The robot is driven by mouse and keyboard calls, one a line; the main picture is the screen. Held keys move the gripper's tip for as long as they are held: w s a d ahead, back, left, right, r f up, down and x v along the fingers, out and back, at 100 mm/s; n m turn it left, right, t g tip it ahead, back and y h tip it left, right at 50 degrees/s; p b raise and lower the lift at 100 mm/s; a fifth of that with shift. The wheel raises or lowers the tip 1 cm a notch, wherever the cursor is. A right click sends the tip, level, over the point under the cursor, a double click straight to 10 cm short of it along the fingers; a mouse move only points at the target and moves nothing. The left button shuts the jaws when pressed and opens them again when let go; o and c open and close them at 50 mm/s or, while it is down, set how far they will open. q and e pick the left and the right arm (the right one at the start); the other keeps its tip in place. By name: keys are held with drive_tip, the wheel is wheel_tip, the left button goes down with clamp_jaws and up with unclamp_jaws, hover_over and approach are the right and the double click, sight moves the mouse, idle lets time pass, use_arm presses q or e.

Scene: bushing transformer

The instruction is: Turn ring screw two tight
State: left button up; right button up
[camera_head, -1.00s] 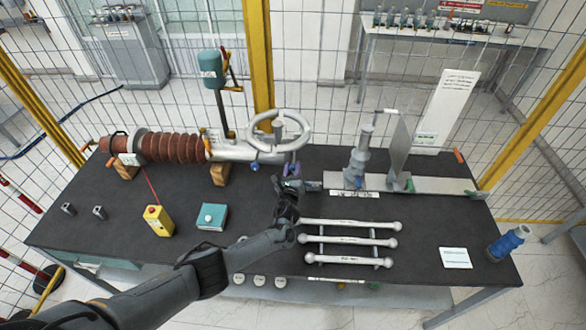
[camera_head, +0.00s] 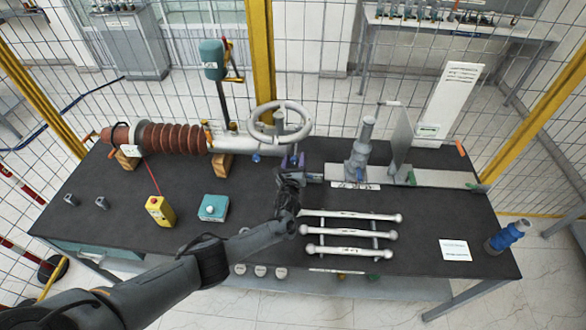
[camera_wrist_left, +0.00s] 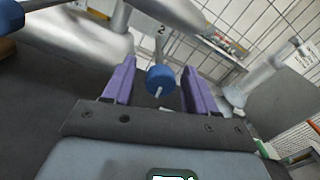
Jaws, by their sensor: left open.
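Ring screw two is a blue round knob with a pale pin (camera_wrist_left: 160,76), in the left wrist view below a "2" mark on a grey metal part. My left gripper (camera_wrist_left: 158,92) is open, its two purple fingers on either side of the knob with gaps between. In the head view my left gripper (camera_head: 293,161) is just below the grey ring (camera_head: 281,122) at the end of the bushing. There the arm and fingers largely hide the knob. Another blue knob (camera_head: 256,157) sits to its left under the ring. My right gripper is not in view.
The brown ribbed bushing (camera_head: 176,139) lies along the back left of the dark table. A grey post (camera_head: 361,143) stands beyond.

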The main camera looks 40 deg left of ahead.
use_arm(q)
drive_tip(key=shift+s+d+r, duration=0.1)
drive_tip(key=shift+s+d, duration=0.1)
drive_tip(key=shift+s, duration=0.2)
drive_tip(key=p+v, duration=0.3)
drive_tip(key=v, duration=0.6)
drive_tip(key=shift+s, duration=0.35)
drive_tip(key=shift+d+f, duration=0.15)
drive_tip(key=shift+f, duration=0.1)
